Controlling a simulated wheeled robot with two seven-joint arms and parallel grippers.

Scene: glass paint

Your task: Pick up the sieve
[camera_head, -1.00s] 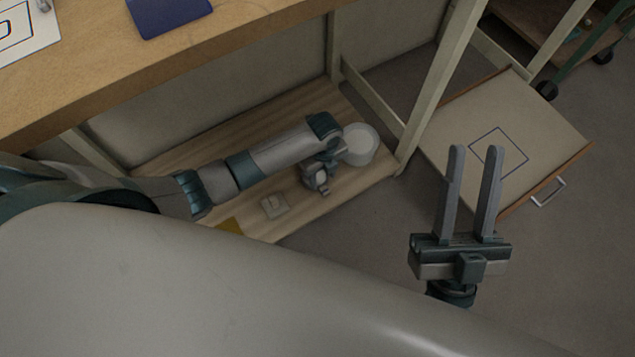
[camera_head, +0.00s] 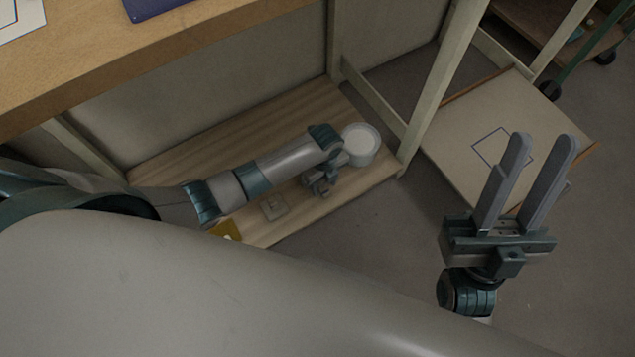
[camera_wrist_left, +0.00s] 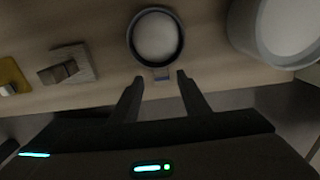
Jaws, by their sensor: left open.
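The sieve (camera_wrist_left: 156,38), a round pale disc with a dark rim and a short tab, lies on the low wooden shelf (camera_head: 170,153) in the left wrist view. My left gripper (camera_wrist_left: 158,80) is open, with its fingertips on either side of the tab's end. I cannot tell whether they touch it. In the head view my left gripper (camera_head: 320,183) is over the shelf and my arm hides the sieve. My right gripper (camera_head: 543,140) is open and empty, above the floor and the pale board at the right.
A white round container (camera_head: 361,144) stands at the shelf's right end, right of the sieve; it also shows in the wrist view (camera_wrist_left: 288,25). A grey block (camera_head: 273,207) and a yellow item (camera_head: 227,231) lie left of my gripper. The tabletop (camera_head: 100,75) overhangs the shelf; a frame leg (camera_head: 437,80) stands at right.

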